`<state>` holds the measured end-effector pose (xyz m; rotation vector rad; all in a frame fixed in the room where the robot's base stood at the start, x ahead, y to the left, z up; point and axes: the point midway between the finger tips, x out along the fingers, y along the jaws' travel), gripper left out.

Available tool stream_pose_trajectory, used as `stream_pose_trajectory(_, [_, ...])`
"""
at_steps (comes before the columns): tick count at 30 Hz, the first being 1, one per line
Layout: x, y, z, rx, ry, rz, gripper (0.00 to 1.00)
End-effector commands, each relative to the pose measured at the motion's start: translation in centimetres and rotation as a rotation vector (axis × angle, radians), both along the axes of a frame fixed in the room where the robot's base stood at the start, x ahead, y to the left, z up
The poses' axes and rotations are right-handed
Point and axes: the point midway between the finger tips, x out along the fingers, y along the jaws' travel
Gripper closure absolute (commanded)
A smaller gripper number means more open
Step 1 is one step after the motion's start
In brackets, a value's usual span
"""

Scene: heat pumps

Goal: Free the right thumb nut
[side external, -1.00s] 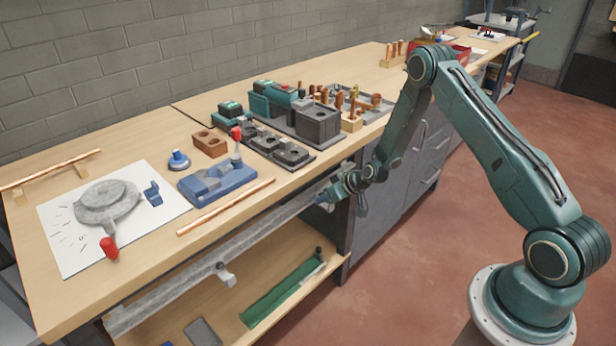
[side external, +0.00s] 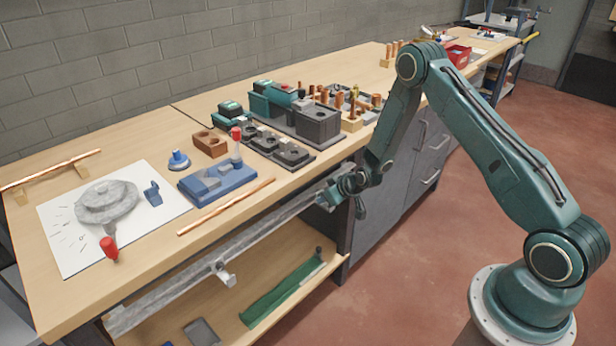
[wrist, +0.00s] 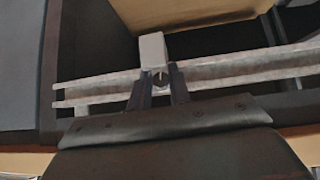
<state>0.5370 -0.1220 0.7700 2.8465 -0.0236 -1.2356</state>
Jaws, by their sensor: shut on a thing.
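A pale metal rail (side external: 180,293) runs below the front edge of the workbench. It also crosses the wrist view (wrist: 225,72). A light grey block (wrist: 152,47) sits at the rail in the wrist view. The small, blurred right thumb nut (wrist: 160,79) shows just in front of it. My gripper (wrist: 160,73) has its dark fingers on either side of the nut and is shut on it. In the side view, my gripper (side external: 325,198) is at the rail's right end and hides the nut. A second fitting (side external: 224,272) hangs farther left on the rail.
The wooden benchtop (side external: 60,165) is above and behind the rail. A lower shelf (side external: 270,312) holds a green strip (side external: 280,290). Grey drawers (side external: 385,205) stand just right of my gripper. The red floor in front is clear.

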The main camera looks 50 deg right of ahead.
Motion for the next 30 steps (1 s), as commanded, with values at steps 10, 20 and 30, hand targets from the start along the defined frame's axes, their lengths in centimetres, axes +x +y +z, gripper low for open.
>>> stream_pose_trajectory(10, [1.19, -0.02, 0.91, -0.101, -0.037, 0.007, 1.0])
stream_pose_trajectory(20, [1.17, 0.18, 0.82, -0.182, -0.036, 0.01, 1.0])
stream_pose_trajectory(30, [1.16, 0.06, 0.81, -0.24, -0.037, 0.007, 1.0])
